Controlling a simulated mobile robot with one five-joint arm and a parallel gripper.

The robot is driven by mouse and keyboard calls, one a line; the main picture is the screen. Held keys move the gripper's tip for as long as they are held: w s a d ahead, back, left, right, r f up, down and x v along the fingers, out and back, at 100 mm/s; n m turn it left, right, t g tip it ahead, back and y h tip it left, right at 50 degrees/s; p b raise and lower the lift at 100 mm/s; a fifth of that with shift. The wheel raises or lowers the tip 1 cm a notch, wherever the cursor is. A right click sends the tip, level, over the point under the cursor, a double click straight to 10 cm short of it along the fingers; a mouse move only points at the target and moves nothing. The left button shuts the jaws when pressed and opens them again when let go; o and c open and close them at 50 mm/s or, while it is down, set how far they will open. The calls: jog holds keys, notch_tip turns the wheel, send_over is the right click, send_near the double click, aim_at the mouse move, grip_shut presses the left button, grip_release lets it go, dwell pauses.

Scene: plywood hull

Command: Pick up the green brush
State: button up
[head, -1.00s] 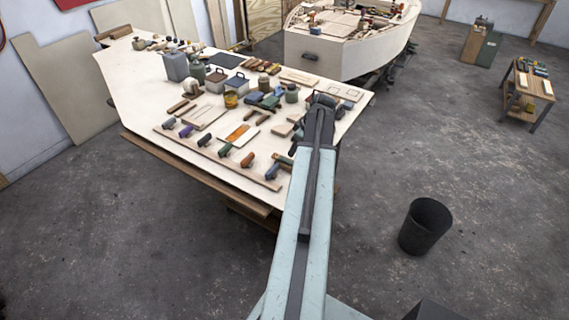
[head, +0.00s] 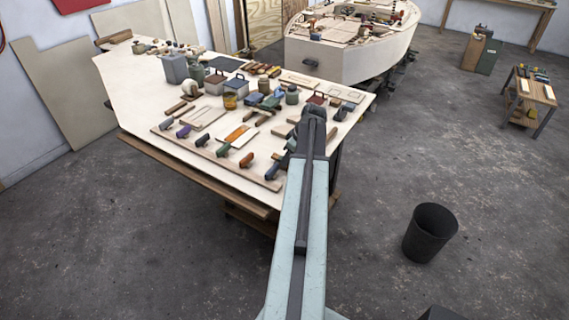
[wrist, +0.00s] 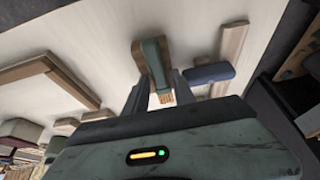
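The green brush (wrist: 154,63) lies on the pale bench top in the wrist view. It has a green and brown handle, and its tan bristles point towards my gripper. My gripper (wrist: 160,83) is open, with one finger on each side of the bristle end. A gap shows beside the brush, and I cannot tell whether either finger touches it. In the head view my arm's front part (head: 313,120) reaches over the bench's right end. It covers that area, so I cannot clearly make out the brush or the fingertips there.
A blue-handled tool (wrist: 208,74) lies close to the right finger, by a wooden strip (wrist: 232,42). A wooden frame (wrist: 40,68) is at the left. In the head view, several coloured handles line the bench (head: 130,105) front. A black bin (head: 430,232) stands on the floor.

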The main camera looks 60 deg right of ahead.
jog(key=shift+f, duration=0.1)
grip_shut()
